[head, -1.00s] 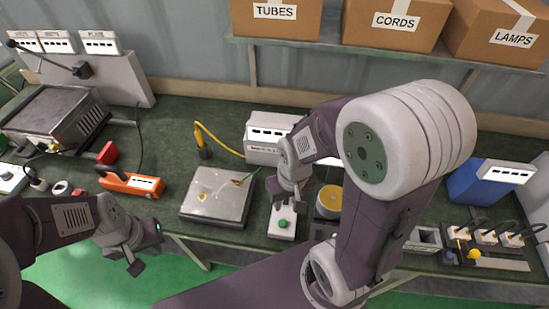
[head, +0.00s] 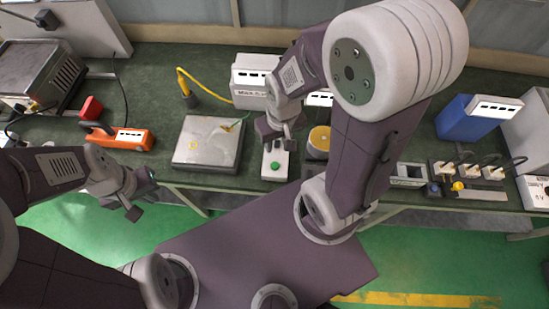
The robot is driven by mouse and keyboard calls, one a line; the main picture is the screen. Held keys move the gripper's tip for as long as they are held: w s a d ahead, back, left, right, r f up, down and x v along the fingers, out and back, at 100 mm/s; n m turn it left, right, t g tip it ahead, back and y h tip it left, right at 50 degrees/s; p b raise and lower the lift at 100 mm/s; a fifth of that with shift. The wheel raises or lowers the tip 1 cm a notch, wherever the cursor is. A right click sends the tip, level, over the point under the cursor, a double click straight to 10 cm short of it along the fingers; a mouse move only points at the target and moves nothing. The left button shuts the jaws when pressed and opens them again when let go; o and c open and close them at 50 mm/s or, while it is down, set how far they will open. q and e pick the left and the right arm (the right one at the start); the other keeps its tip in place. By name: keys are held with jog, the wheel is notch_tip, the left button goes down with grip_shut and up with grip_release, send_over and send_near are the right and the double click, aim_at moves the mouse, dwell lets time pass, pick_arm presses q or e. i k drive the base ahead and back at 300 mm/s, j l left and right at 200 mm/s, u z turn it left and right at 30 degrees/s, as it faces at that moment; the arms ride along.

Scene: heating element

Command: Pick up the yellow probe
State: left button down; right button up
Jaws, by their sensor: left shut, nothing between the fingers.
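The yellow probe (head: 181,79) stands upright in a small dark holder (head: 191,101) behind the metal plate, and its yellow cable runs right to a white meter box (head: 252,80). My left gripper (head: 140,196) is shut and empty, in front of the table's edge over the green floor, well short of the probe. My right gripper (head: 281,131) hangs above the white box with a green button (head: 276,166), right of the probe and apart from it. Its finger gap is not clear.
An orange tool (head: 127,138) lies to the left. A yellow disc device (head: 319,140) and a blue box (head: 468,121) stand to the right.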

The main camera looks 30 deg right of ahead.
aim_at(182, 81)
jog(key=i+j+z, duration=0.15)
jog(key=z, duration=0.25)
jog(key=i+j+z, duration=0.1)
jog(key=j+z, duration=1.05)
jog(key=i+l, duration=0.05)
